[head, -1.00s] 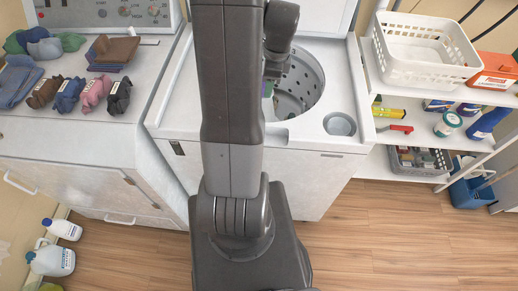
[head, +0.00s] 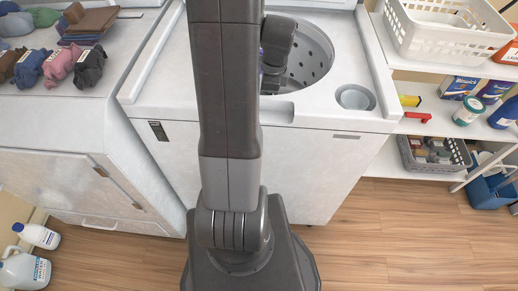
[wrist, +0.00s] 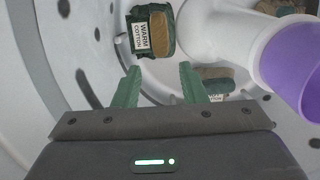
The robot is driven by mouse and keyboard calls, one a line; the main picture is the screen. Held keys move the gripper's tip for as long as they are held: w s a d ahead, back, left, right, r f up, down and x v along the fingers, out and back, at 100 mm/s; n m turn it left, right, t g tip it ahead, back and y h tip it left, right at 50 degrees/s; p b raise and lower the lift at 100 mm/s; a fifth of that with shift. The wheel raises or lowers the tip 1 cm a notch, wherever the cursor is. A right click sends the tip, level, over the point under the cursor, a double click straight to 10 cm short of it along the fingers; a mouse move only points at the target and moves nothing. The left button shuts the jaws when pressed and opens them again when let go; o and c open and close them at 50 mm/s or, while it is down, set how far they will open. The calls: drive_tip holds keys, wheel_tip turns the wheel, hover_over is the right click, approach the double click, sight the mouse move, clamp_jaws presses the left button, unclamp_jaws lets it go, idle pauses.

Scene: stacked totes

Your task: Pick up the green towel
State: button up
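My gripper (wrist: 159,68) is inside the washer drum, its two green fingers apart with nothing between them. A dark green bundle (wrist: 166,43) with a tan band and a white "WARM COTTON" label lies in the drum, just beyond the fingertips in the wrist view. A second green and tan bundle (wrist: 217,73) lies to the right of the fingers, partly hidden by the right finger and the agitator. In the head view, my arm hides the gripper and the bundles.
A white agitator with a purple top (wrist: 290,65) stands close on the right. The drum wall (wrist: 85,55) curves around the left. The washer (head: 330,135) has a round opening. Folded and rolled cloths, including a green one (head: 46,17), lie on the left machine.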

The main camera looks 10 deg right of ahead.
drive_tip(key=f+b, duration=0.1)
drive_tip(key=f, duration=0.4)
drive_tip(key=a+f+b, duration=0.1)
drive_tip(key=f, duration=0.8)
drive_tip(key=shift+w+a+f+b, duration=0.15)
drive_tip(key=shift+a+f+b, duration=0.2)
drive_tip(key=shift+b, duration=0.05)
clamp_jaws()
